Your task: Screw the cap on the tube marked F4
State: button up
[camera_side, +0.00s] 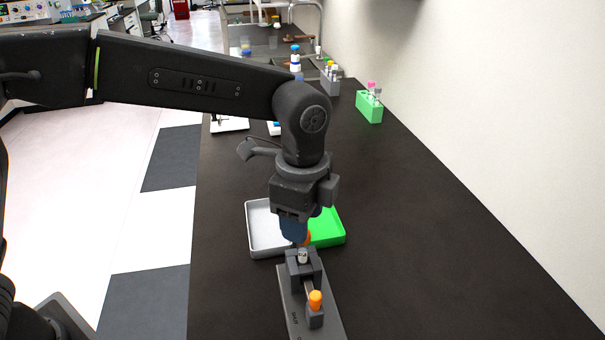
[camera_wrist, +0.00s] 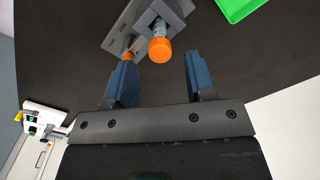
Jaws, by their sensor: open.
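My gripper (camera_side: 297,228) is open, its blue fingers pointing down over the dark fixture (camera_side: 290,300) in the side view. An orange cap (camera_wrist: 159,50) sits at the top end of a tube (camera_wrist: 158,27) in the wrist view, ahead of the gap between my fingers (camera_wrist: 160,72). In the side view that tube (camera_side: 303,256) stands in the fixture's block and its cap (camera_side: 306,239) is partly behind my fingers. No F4 mark is legible, and I cannot tell how tightly the cap sits.
A green rack (camera_side: 368,108) and a grey rack (camera_side: 330,87) with capped tubes stand farther back by the wall. The bench on the right is clear.

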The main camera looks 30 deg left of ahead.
notch_tip(320, 180, up, 11)
dwell(0.3)
jog(key=s+a+r+n+t, duration=0.1)
jog(key=s+a+n, duration=0.25)
jog(key=a, duration=0.35)
jog(key=s+a+r+n+t, duration=0.1)
jog(key=s+a+n, duration=0.25)
jog(key=a, duration=0.35)
jog(key=s+a+f+n+t, duration=0.3)
jog(key=s+a+f+n, duration=0.5)
jog(key=s+n, duration=0.1)
jog(key=shift+s+a+t, duration=0.3)
jog(key=shift+s+a, duration=0.05)
jog(key=shift+s, duration=0.25)
jog(key=shift+f, duration=0.1)
